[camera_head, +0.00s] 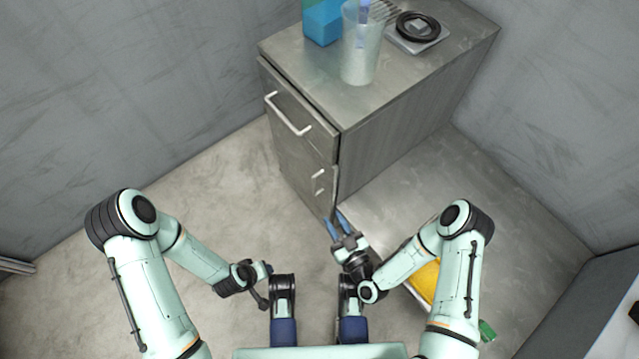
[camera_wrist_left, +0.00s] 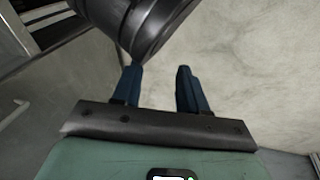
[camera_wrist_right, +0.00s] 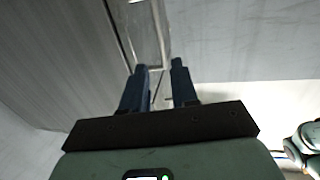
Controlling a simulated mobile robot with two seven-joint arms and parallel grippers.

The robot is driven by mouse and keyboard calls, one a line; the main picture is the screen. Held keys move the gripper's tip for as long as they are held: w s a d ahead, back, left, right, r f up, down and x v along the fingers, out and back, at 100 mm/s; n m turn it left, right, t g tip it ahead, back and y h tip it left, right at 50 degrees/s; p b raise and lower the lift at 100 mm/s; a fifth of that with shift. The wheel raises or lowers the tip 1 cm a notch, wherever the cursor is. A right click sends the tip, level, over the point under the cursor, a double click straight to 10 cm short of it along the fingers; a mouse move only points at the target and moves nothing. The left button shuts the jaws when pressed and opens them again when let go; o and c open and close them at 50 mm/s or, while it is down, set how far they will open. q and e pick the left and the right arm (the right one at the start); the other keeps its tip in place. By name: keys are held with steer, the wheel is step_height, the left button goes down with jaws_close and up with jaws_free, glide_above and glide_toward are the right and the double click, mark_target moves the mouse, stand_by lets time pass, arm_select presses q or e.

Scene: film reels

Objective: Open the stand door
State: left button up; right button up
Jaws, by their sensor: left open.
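The grey stand (camera_head: 385,135) has a top drawer with a long pale handle (camera_head: 288,115) and a door (camera_head: 297,172) below it with a small pale handle (camera_head: 318,181). The door's right edge appears to stand slightly out from the stand. My right gripper (camera_head: 336,226) is low at this edge, its blue fingers apart. In the right wrist view the fingers (camera_wrist_right: 160,72) have a pale bar and panel edge just beyond them; contact cannot be told. My left gripper (camera_head: 266,268) is open and empty, away from the stand, with its fingers (camera_wrist_left: 160,80) clear in the left wrist view.
On the stand's top are a blue box (camera_head: 322,20), a translucent cup (camera_head: 360,50) and a black ring on a square base (camera_head: 418,30). A yellow item (camera_head: 425,280) lies in a tray on the floor beside my right arm. Floor left of the stand is clear.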

mark_target(315, 187)
steer(key=b+x, duration=0.2)
steer(key=x, duration=1)
steer(key=shift+r, duration=0.1)
steer(key=shift+w+a+r+b, duration=0.1)
steer(key=shift+w+a+b, duration=0.25)
steer(key=shift+w, duration=0.3)
arm_select(q)
steer(key=shift+g, duration=0.4)
steer(key=f, duration=0.1)
steer(key=s+a+f, duration=0.1)
steer(key=f, duration=0.1)
steer(key=s+f, duration=0.1)
steer(key=shift+a+f, duration=0.25)
steer(key=shift+f, duration=0.1)
arm_select(e)
steer(key=shift+d, duration=0.1)
steer(key=shift+c, duration=0.3)
jaws_close()
